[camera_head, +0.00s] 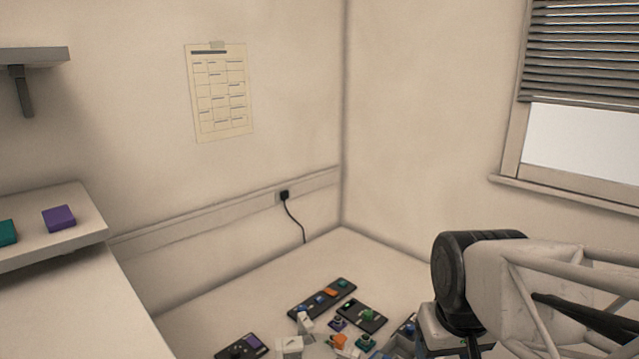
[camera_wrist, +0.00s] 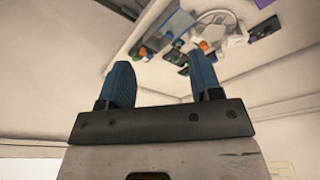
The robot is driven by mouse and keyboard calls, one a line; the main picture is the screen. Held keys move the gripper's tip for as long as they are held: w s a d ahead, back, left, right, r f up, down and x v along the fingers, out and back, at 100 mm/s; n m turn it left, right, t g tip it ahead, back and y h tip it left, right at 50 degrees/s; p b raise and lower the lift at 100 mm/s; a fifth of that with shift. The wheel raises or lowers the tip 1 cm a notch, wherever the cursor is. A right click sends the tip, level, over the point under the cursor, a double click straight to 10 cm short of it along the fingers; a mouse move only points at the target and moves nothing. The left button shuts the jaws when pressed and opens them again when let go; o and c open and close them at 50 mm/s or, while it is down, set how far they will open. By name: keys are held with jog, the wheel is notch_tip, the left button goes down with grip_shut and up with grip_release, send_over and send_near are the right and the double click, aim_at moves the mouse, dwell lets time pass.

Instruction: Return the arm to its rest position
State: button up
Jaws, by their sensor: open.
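My gripper (camera_wrist: 161,68) shows in the wrist view with its two blue fingers spread wide apart and nothing between them. The wrist view looks tilted, with the bench and its small parts beyond the fingers, apart from them. In the head view my arm fills the lower right, above the bench corner. The fingers cannot be made out in that view.
Black trays (camera_head: 322,298) with coloured parts and several small pieces lie on the bench (camera_head: 250,290) left of my arm. A shelf with a purple block (camera_head: 59,218) is at left. A window (camera_head: 585,140) is at right. A plug cable (camera_head: 293,215) hangs at the wall.

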jog(key=shift+m, duration=0.5)
jog(key=shift+s+f, duration=0.15)
jog(key=shift+s, duration=0.85)
jog(key=shift+s+f, duration=0.1)
jog(key=shift+s, duration=0.9)
